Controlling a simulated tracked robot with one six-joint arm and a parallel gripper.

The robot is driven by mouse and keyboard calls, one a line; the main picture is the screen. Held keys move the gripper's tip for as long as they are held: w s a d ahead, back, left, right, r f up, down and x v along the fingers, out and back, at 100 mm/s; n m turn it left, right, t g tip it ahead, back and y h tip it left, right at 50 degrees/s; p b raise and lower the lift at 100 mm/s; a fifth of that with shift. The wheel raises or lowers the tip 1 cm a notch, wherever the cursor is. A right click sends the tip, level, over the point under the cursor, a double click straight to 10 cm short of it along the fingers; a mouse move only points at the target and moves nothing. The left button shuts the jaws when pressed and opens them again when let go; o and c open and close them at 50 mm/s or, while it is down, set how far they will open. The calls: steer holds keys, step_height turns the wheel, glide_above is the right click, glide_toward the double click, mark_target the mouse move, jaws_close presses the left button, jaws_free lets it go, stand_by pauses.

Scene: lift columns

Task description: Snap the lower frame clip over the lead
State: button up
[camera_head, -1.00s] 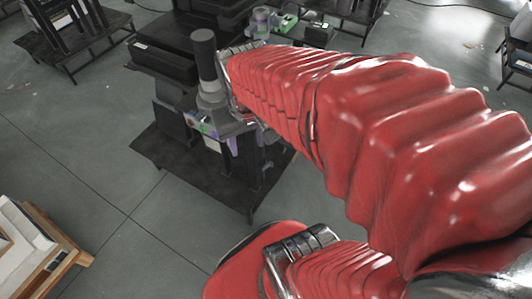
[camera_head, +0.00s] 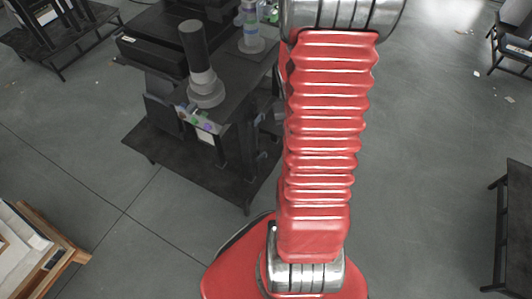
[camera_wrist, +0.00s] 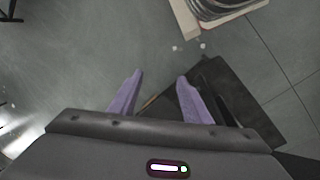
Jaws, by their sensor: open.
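My gripper (camera_wrist: 159,76) shows in the wrist view with two purple fingers spread apart and nothing between them. It points down at the grey floor. In the head view my arm rises past the top edge and my gripper is not seen. A black lift column stand (camera_head: 245,155) stands left of my arm, with a grey cylinder (camera_head: 206,88) topped by a black upright handle (camera_head: 193,42). Small green and purple parts (camera_head: 198,121) sit at its front edge. I cannot make out the frame clip or the lead in either view.
A second grey fixture (camera_head: 250,35) stands behind on the same black unit. A wooden-edged box (camera_head: 50,255) is at lower left. Dark tables (camera_head: 510,225) stand at the right. Dark coils (camera_wrist: 222,8) lie on a pale board in the wrist view. Much floor is clear.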

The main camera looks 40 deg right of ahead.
steer(key=s+d+f+m, duration=0.1)
steer(key=s+d+f, duration=0.3)
steer(key=f, duration=0.5)
steer(key=s+d+f+m, duration=0.1)
steer(key=s+d+f, duration=0.1)
steer(key=d+f, duration=0.6)
steer(key=s+a+f+m+t, duration=0.15)
steer(key=f+t, duration=0.25)
steer(key=f, duration=0.9)
steer(key=a+f+m+t, duration=0.2)
steer(key=a+f+t, duration=0.15)
steer(key=f, duration=0.95)
steer(key=w+a+f+m+t+y, duration=0.1)
steer(key=w+a+m+t, duration=0.1)
steer(key=w+a+t, duration=0.15)
steer(key=w+a+r+m+t, duration=0.1)
steer(key=w+r+t, duration=0.1)
steer(key=r+t, duration=0.2)
steer(key=w+a+r+m+t+y, duration=0.1)
steer(key=r+t, duration=0.3)
steer(key=r, duration=0.4)
steer(key=shift+w+m+y, duration=0.3)
steer(key=shift+w+m, duration=0.15)
steer(key=shift+w, duration=0.4)
